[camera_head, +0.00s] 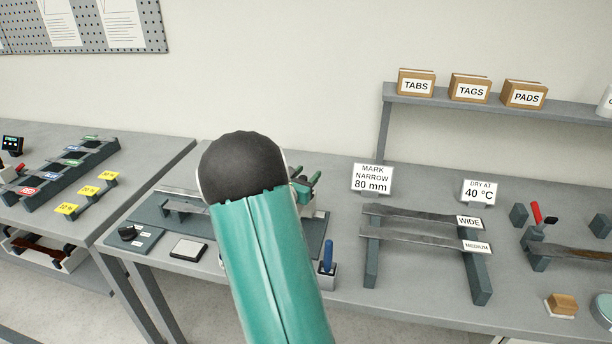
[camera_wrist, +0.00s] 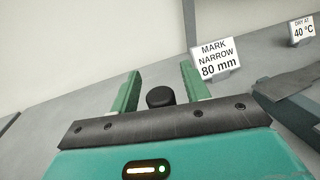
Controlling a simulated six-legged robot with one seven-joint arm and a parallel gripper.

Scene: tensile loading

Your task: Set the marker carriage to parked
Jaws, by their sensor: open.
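My gripper (camera_wrist: 160,85) is open, with its two green fingers apart. In the wrist view a black round knob (camera_wrist: 160,97) shows between the fingers, just past the palm edge; contact cannot be told. It may belong to the marker carriage, but the carriage body is hidden. In the head view my gripper (camera_head: 308,182) shows only in part behind my green arm. The arm covers the middle of a dark marking fixture (camera_head: 150,217). A metal bar shows at the fixture's left end. The carriage's position cannot be read.
A small panel with a black dial (camera_head: 127,233), a flat pad (camera_head: 188,249) and a blue-handled tool (camera_head: 328,255) sit along the front. The MARK NARROW 80 mm sign (camera_head: 372,180) stands behind. A rack (camera_head: 371,265) with WIDE and MEDIUM strips is to the right.

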